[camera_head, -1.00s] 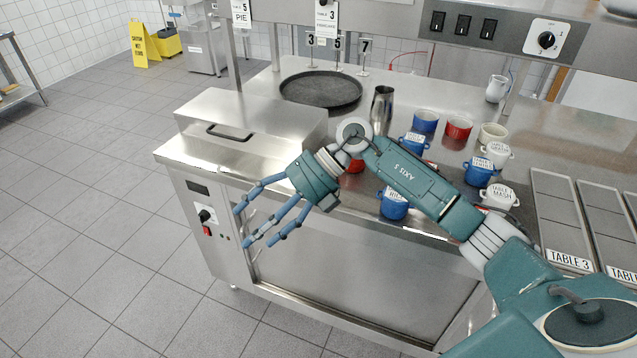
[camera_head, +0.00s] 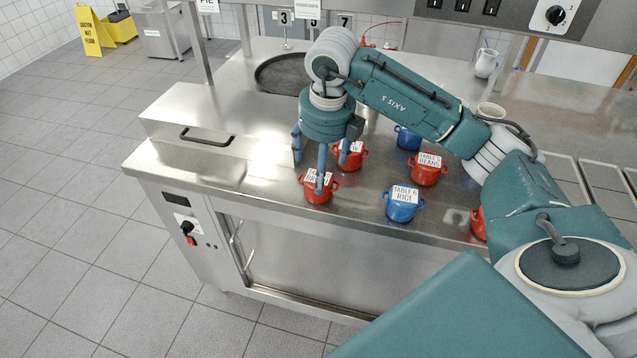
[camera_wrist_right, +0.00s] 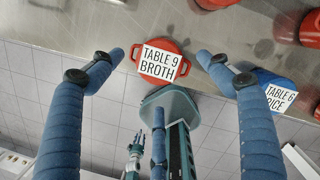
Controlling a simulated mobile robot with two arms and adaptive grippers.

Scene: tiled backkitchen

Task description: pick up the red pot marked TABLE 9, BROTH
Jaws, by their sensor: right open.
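The red pot marked TABLE 9, BROTH (camera_wrist_right: 182,46) stands on the steel counter, its white label readable in the right wrist view. In the head view the broth pot (camera_head: 316,194) is near the counter's front edge, partly covered by a finger. My right gripper (camera_head: 322,168) points down over the pot with its fingers spread. In the wrist view the pot lies between and beyond the two fingertips of the right gripper (camera_wrist_right: 160,56). The fingers are open and hold nothing; I cannot tell whether one touches the pot. My left gripper does not show in the head view.
A blue TABLE 6 RICE pot (camera_head: 401,211) stands right of the broth pot. A red pot (camera_head: 352,157) is close behind, and a red BEANS pot (camera_head: 425,177) further right. A steel lidded box (camera_head: 210,125) is to the left. A dark round tray (camera_head: 280,75) lies behind.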

